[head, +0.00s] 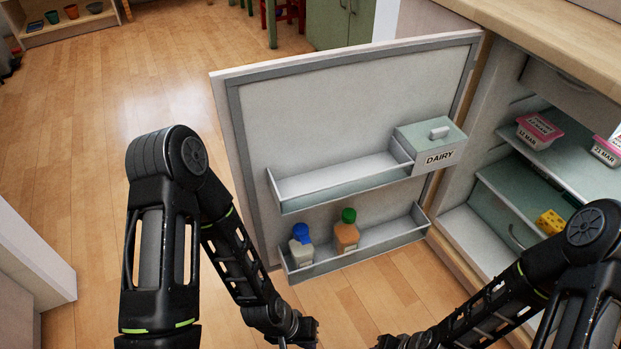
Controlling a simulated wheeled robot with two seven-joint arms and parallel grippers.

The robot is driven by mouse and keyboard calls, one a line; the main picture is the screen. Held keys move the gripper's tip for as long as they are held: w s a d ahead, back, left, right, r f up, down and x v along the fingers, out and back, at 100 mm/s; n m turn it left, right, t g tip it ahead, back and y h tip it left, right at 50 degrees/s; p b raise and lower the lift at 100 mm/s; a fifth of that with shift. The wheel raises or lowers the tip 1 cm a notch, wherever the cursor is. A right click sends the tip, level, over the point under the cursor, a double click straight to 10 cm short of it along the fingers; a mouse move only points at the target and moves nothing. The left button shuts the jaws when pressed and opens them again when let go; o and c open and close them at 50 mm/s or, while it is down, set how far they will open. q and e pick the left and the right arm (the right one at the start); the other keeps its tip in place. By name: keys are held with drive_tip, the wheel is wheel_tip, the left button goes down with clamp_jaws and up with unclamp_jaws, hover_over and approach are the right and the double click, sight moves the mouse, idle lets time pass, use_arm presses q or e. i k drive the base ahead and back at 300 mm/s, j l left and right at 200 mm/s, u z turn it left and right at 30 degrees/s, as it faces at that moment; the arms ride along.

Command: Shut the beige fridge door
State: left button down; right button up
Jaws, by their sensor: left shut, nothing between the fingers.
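The beige fridge door (345,95) stands wide open, with its inner side facing me. Its hinge side is at the right, by the fridge (455,235), and its free edge is at the left. The door carries two shelves, a box marked DAIRY (430,145) and two bottles. My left gripper (309,331) is low in the picture, in front of and below the lower door shelf as seen here. It is shut and empty, and partly cut off by the bottom edge. My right gripper (388,342) is barely in view at the bottom edge, and its fingers cannot be made out.
Inside the fridge are pink-lidded tubs (540,130) and a yellow cheese (550,222). A wooden counter (540,35) runs above it. A white panel (30,255) stands at the left. The wooden floor (90,120) left of the door is clear.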

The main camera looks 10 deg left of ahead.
sight(309, 138)
drive_tip(key=j+z, duration=0.25)
drive_tip(key=j, duration=0.3)
drive_tip(key=j+z, duration=0.25)
drive_tip(key=j, duration=0.3)
drive_tip(key=i+j+z, duration=0.1)
drive_tip(key=j+z, duration=0.3)
drive_tip(key=j, duration=0.25)
drive_tip(key=j+z, duration=0.4)
drive_tip(key=j, duration=0.25)
drive_tip(key=j+z, duration=0.4)
drive_tip(key=j, duration=0.25)
drive_tip(key=k+j+z, duration=0.2)
drive_tip(key=j+z, duration=0.2)
drive_tip(key=j, duration=0.2)
drive_tip(key=i+j+z, duration=0.1)
drive_tip(key=j+z, duration=0.25)
drive_tip(key=j, duration=0.3)
drive_tip(key=j+z, duration=0.35)
drive_tip(key=j, duration=0.3)
drive_tip(key=k+j+z, duration=0.1)
drive_tip(key=j+z, duration=0.25)
drive_tip(key=j, duration=0.3)
